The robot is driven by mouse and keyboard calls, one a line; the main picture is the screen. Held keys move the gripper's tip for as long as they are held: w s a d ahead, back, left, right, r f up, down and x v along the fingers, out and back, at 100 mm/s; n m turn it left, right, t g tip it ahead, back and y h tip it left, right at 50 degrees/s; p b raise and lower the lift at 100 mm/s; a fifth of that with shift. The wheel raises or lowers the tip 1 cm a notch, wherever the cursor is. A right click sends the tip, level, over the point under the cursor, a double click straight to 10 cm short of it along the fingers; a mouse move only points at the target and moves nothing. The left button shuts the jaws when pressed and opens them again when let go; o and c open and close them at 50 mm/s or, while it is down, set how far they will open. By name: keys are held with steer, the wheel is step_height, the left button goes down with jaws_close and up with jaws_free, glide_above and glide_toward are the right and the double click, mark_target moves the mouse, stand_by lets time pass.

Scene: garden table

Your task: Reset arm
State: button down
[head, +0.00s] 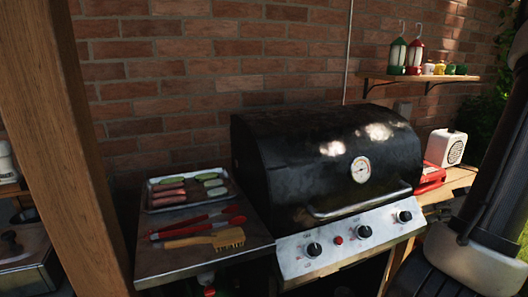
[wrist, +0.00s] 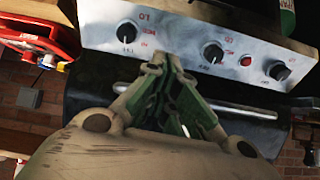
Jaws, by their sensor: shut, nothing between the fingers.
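My gripper (wrist: 168,68) shows in the wrist view with its green and tan fingers drawn together and nothing between them. It points toward the grill's silver control panel (wrist: 190,42), which appears upside down there. Whether the fingertips touch the panel cannot be told. In the head view my dark arm stands along the right edge, and the gripper is out of that picture. The black grill (head: 300,150) has its lid closed.
A steel side shelf (head: 150,262) holds a tray (head: 152,207) of sausages and green slices, red tongs (head: 195,222) and a wooden-handled brush (head: 200,240). A wall shelf (head: 420,78) carries lanterns (head: 397,55). A white box-shaped device (head: 446,148) stands right of the grill. A wooden post (head: 75,130) rises at left.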

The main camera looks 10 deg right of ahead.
steer(key=s+a+r+m+g+y, duration=0.3)
steer(key=s+a+m+g, duration=0.2)
steer(key=s+a+m, duration=0.45)
steer(key=a+r+n+h, duration=0.4)
steer(key=a+r+n, duration=0.4)
steer(key=a+r, duration=0.5)
steer(key=shift+a+r+h, duration=0.3)
steer(key=shift+r+h, duration=0.1)
steer(key=shift+r, duration=0.4)
